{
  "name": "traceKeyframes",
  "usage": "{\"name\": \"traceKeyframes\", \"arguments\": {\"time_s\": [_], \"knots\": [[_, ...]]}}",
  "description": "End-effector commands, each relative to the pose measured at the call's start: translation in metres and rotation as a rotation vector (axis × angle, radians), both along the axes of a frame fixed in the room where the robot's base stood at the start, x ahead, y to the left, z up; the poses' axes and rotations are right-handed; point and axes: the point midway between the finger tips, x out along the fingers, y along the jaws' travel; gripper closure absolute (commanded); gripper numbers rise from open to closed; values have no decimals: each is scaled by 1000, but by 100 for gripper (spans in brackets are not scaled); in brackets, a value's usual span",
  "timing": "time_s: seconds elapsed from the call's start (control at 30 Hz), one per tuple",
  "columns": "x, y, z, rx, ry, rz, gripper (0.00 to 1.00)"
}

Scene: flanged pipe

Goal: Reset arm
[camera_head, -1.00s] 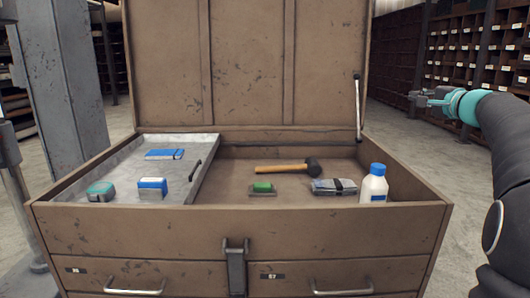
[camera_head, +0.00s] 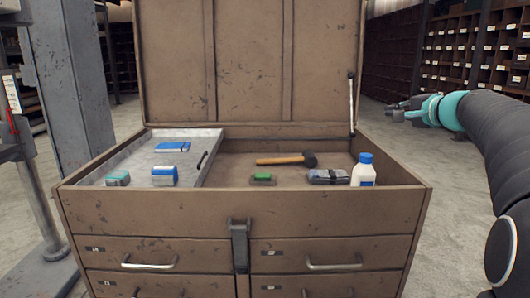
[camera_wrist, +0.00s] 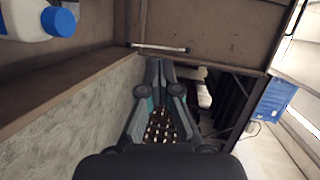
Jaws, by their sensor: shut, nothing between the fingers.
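My gripper (camera_head: 398,110) is at the right side of the head view, raised beside the open tool chest (camera_head: 150,218) and apart from it. Its teal and grey fingers point left. In the wrist view the fingers of my gripper (camera_wrist: 163,68) come together at the tips, with nothing between them. My dark arm runs in from the right edge of the head view.
The chest holds a grey tray (camera_head: 190,138), a hammer (camera_head: 285,160), a green-topped block (camera_head: 262,178), a grey bundle (camera_head: 328,177) and a white bottle (camera_head: 363,173). A metal column (camera_head: 75,90) stands left. Shelves (camera_head: 480,60) stand behind on the right.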

Motion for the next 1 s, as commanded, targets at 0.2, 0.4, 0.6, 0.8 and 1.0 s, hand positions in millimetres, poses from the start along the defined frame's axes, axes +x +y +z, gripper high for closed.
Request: {"name": "traceKeyframes", "arguments": {"time_s": [0.2,0.4,0.6,0.8,1.0], "knots": [[-40,64,-25,-150,101,92,100],[-117,134,-75,-390,239,231,100],[-211,178,-137,-669,364,381,100],[-302,189,-200,-958,458,522,100],[-361,180,-246,-1177,511,617,100]]}}
